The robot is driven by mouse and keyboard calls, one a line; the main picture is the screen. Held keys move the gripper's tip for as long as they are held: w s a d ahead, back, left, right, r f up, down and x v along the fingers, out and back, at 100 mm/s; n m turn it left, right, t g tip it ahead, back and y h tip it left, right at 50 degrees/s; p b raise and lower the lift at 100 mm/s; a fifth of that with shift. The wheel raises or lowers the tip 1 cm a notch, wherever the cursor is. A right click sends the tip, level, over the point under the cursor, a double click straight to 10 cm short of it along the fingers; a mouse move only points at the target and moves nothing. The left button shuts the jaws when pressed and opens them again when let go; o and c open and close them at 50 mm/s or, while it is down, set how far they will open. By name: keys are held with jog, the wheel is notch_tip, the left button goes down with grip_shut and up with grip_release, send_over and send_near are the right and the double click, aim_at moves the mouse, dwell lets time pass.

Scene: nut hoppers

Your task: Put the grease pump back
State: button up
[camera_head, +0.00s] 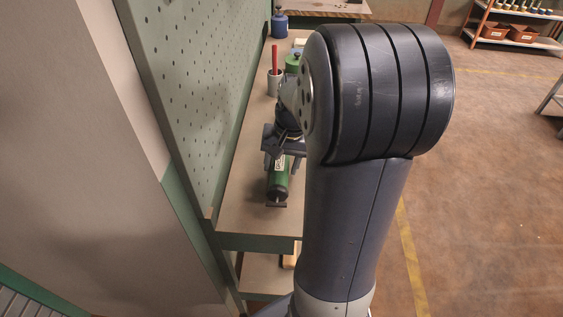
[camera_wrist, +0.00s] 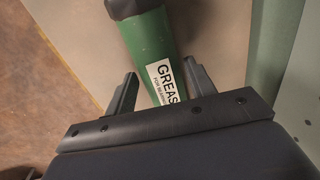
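The grease pump (camera_head: 277,184) is a green cylinder with a dark end cap and a white label. It lies along the narrow bench by the pegboard. In the wrist view the grease pump (camera_wrist: 150,45) shows its label with "GREAS" readable, and its lower part is hidden by my gripper body. My gripper (camera_head: 284,160) is over the pump's far part in the head view. In the wrist view my gripper (camera_wrist: 162,85) is open, with one finger on each side of the pump and a visible gap at both sides.
The bench (camera_head: 240,200) runs along the green pegboard (camera_head: 190,90) at left. Beyond my gripper stand a grey cup (camera_head: 274,83) with a red-handled item, a green container (camera_head: 293,63) and a blue can (camera_head: 279,25). The near end of the bench top is clear.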

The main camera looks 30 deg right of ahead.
aim_at(279, 163)
jog(key=shift+o, duration=1)
notch_tip(279, 163, up, 12)
jog(key=s+d, duration=0.1)
jog(key=shift+d+p, duration=0.25)
jog(key=shift+p, duration=0.05)
jog(key=f, duration=0.4)
jog(key=a+f, duration=0.1)
jog(key=f, duration=0.3)
jog(key=w+f, duration=0.1)
jog(key=f, duration=0.3)
jog(key=shift+a+f+b, duration=0.1)
jog(key=shift+a+b, duration=0.15)
jog(key=shift+b, duration=0.1)
notch_tip(279, 163, up, 4)
jog(key=shift+r, duration=0.55)
